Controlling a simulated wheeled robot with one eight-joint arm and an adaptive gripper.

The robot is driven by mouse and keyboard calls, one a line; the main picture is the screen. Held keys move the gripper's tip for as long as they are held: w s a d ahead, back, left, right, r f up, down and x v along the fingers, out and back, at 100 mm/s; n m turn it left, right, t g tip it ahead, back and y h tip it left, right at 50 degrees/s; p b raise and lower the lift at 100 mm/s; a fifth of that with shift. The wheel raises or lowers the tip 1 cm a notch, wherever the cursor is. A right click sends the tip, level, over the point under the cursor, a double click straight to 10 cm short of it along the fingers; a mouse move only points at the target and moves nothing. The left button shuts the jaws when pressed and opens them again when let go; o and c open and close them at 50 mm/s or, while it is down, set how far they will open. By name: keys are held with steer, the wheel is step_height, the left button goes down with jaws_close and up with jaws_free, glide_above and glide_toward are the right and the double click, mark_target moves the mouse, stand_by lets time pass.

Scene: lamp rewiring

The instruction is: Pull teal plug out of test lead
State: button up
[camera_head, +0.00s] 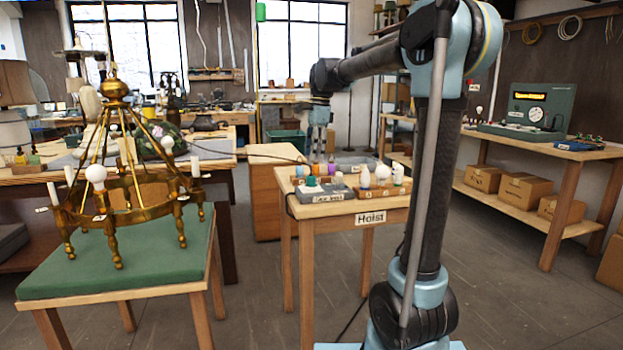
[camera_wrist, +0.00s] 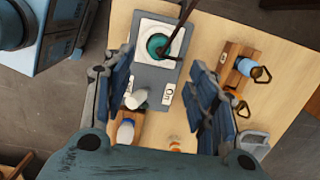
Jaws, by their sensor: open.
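A round teal plug (camera_wrist: 157,45) sits on a white square patch of a grey box (camera_wrist: 150,75) in the wrist view. A dark lead (camera_wrist: 183,17) runs up from beside it, and I cannot tell exactly how they join. The head view shows the teal plug (camera_head: 311,181) small, on the grey box (camera_head: 330,195) on the table labelled Hoist. My gripper (camera_wrist: 161,62) is open and empty. Its fingers stand left and right of the box in the picture, with the plug between and slightly beyond their tips. In the head view my gripper hangs above the table, mostly unclear.
The wooden table (camera_wrist: 285,60) has bare room farther right. A brass chandelier (camera_head: 120,195) stands left.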

mark_target(311, 176)
steer(key=f, duration=0.6)
steer(key=a+f, duration=0.1)
steer(key=f, duration=0.2)
steer(key=shift+s+a+f, duration=0.1)
steer(key=shift+s+f, duration=0.05)
steer(key=c, duration=1.2)
steer(key=shift+r, duration=0.25)
steer(key=shift+r, duration=2.05)
